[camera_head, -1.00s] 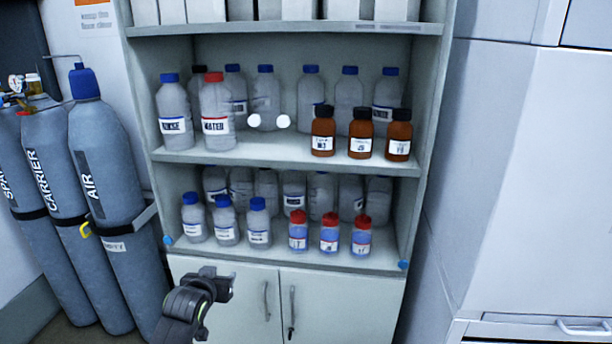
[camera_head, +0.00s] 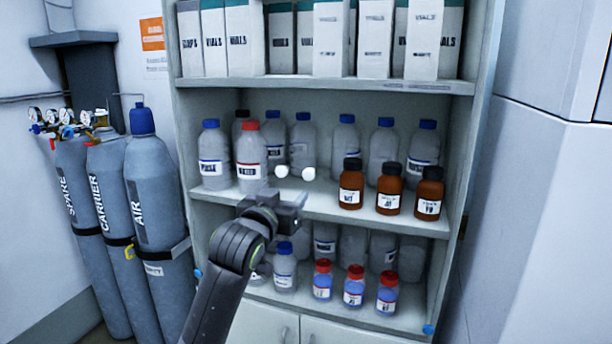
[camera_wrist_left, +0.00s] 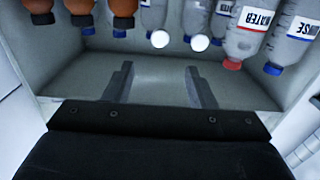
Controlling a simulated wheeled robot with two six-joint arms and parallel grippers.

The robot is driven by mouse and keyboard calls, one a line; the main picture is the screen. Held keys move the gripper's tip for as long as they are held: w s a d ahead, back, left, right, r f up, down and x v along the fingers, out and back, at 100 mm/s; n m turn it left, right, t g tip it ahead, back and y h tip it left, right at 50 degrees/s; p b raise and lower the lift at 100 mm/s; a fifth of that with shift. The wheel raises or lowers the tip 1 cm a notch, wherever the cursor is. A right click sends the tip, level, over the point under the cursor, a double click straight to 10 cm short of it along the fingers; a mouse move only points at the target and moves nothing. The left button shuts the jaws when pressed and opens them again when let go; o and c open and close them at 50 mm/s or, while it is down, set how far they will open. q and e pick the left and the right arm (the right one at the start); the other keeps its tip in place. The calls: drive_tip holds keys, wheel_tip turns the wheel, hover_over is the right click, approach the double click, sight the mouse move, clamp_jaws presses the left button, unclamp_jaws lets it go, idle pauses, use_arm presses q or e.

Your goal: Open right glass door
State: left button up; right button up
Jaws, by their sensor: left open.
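Two white round knobs stand out in front of the upper shelf bottles, at the middle of the shelving unit. The right knob (camera_head: 309,173) and left knob (camera_head: 282,171) sit side by side. Clear glass doors are hard to make out; no pane edges show plainly. My left gripper (camera_head: 290,203) is just below the knobs, apart from them. The left wrist view looks upside down. There my left gripper (camera_wrist_left: 160,82) is open and empty, with the right knob (camera_wrist_left: 160,39) and the left knob (camera_wrist_left: 200,43) beyond its fingertips. My right gripper is not in view.
Brown bottles (camera_head: 388,190) stand right of the knobs, clear bottles (camera_head: 214,157) to the left. Red-capped bottles (camera_head: 354,287) are on the shelf below. White boxes (camera_head: 333,42) fill the top shelf. Grey gas cylinders (camera_head: 155,190) stand at the left.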

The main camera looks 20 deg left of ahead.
sight(308, 176)
use_arm(q)
drive_tip(key=w+p, duration=0.1)
drive_tip(key=w, duration=0.3)
drive_tip(key=w+p, duration=0.1)
drive_tip(key=w, duration=0.3)
drive_tip(key=w+p, duration=0.1)
drive_tip(key=w, duration=0.3)
drive_tip(key=shift+w+d, duration=0.15)
drive_tip(key=shift+d, duration=0.1)
clamp_jaws()
